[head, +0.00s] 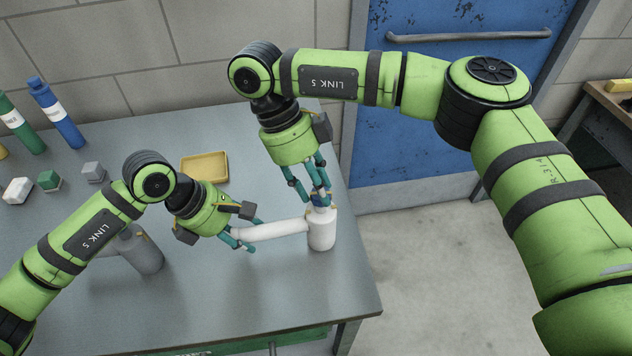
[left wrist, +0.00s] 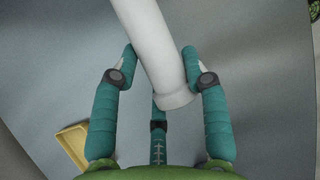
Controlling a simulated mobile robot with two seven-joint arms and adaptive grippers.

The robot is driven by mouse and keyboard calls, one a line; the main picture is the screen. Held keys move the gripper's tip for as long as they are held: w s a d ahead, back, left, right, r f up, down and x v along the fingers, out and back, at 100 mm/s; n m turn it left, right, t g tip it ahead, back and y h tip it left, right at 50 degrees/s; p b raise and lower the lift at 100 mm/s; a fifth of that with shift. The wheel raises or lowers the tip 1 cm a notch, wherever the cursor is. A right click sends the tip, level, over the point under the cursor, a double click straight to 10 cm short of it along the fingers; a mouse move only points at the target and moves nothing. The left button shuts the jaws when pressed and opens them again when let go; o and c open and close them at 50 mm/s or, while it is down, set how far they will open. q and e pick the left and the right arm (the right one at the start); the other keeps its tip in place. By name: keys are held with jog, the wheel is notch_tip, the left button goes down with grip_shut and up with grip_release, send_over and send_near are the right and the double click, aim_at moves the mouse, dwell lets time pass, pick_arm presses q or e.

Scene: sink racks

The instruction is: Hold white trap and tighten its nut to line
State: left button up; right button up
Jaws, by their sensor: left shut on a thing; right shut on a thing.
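The white trap stands on the table, with an upright white body (head: 321,236) and a side pipe (head: 275,230) reaching left. My left gripper (head: 243,240) is shut on the pipe near its free end. In the left wrist view the white pipe (left wrist: 152,45) lies between the fingers (left wrist: 159,55). My right gripper (head: 320,203) comes from above and is shut on the blue nut (head: 320,208) at the top of the body. Its fingers hide most of the nut. A small yellowish mark shows near the body's top, too small to read; the line's alignment cannot be told.
A grey trap (head: 148,257) stands on the table (head: 240,300), partly behind my left arm. A yellow tray (head: 205,168), small blocks (head: 48,180) and blue (head: 58,118) and green (head: 22,125) bottles are further back. The table's right edge is close to the white trap.

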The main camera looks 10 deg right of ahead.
pick_arm(q)
jog(key=shift+d, duration=0.1)
pick_arm(e)
jog(key=shift+n+t, duration=0.3)
jog(key=shift+n, duration=0.6)
jog(key=shift+a+h, duration=0.1)
jog(key=shift+h, duration=0.2)
jog(key=o, duration=1.1)
jog(key=v, duration=1.2)
jog(key=shift+s+r, duration=0.1)
jog(key=shift+s, duration=0.05)
